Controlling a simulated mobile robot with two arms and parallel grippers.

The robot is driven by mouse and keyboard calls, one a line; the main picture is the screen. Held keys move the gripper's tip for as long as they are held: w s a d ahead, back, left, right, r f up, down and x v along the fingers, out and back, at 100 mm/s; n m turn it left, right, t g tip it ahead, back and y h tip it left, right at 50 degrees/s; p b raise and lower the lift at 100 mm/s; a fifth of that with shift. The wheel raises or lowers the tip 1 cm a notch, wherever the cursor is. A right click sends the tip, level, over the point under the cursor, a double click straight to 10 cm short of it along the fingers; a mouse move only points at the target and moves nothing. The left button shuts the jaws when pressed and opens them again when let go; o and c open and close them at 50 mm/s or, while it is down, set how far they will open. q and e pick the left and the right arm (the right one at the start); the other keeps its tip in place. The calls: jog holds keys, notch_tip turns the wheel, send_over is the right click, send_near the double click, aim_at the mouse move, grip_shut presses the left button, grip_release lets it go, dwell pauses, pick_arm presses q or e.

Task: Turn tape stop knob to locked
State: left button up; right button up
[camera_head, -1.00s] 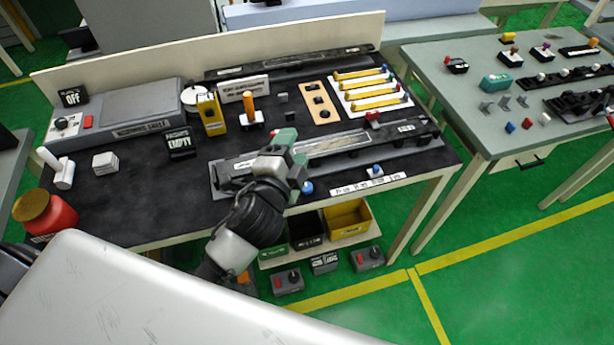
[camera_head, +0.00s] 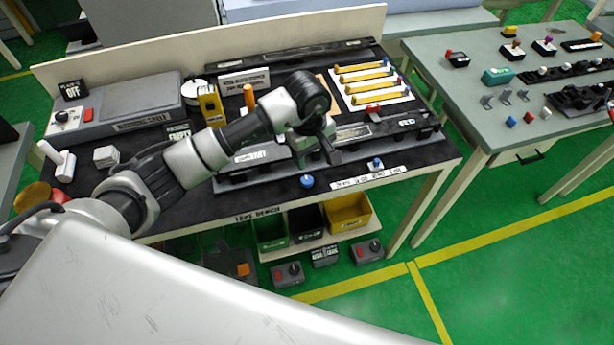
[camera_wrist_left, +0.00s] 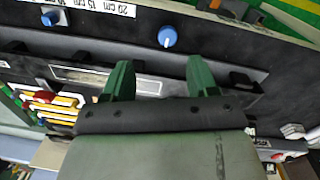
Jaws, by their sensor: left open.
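Two blue knobs stand at the front edge of the black workbench. One blue knob (camera_head: 307,181) is round and sits left of the white length label; it shows in the wrist view (camera_wrist_left: 167,37). The other blue knob (camera_head: 376,163) sits on a small base by the label, also in the wrist view (camera_wrist_left: 50,18). I cannot tell which is the tape stop knob or read its setting. My left gripper (camera_head: 321,157) is above the long grey fixture (camera_head: 256,154), apart from both knobs. Its green fingers (camera_wrist_left: 160,76) are open and empty. My right gripper is out of view.
A red knob (camera_head: 373,112) stands behind the fixture, near a white tray of yellow bars (camera_head: 372,93). A white length label (camera_head: 368,181) runs along the bench edge. Open bins (camera_head: 348,211) sit below. A second table (camera_head: 475,110) stands at the right.

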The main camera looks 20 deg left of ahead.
aim_at(307, 180)
pick_arm(q)
jog(key=shift+y, duration=0.4)
jog(key=f+p, duration=0.1)
jog(key=f, duration=0.2)
jog(key=f+p, duration=0.1)
jog(key=f, duration=0.3)
jog(key=a+f+p, duration=0.1)
jog(key=f, duration=0.2)
jog(key=shift+w+f, duration=0.1)
jog(key=shift+f, duration=0.2)
jog(key=shift+c, duration=0.3)
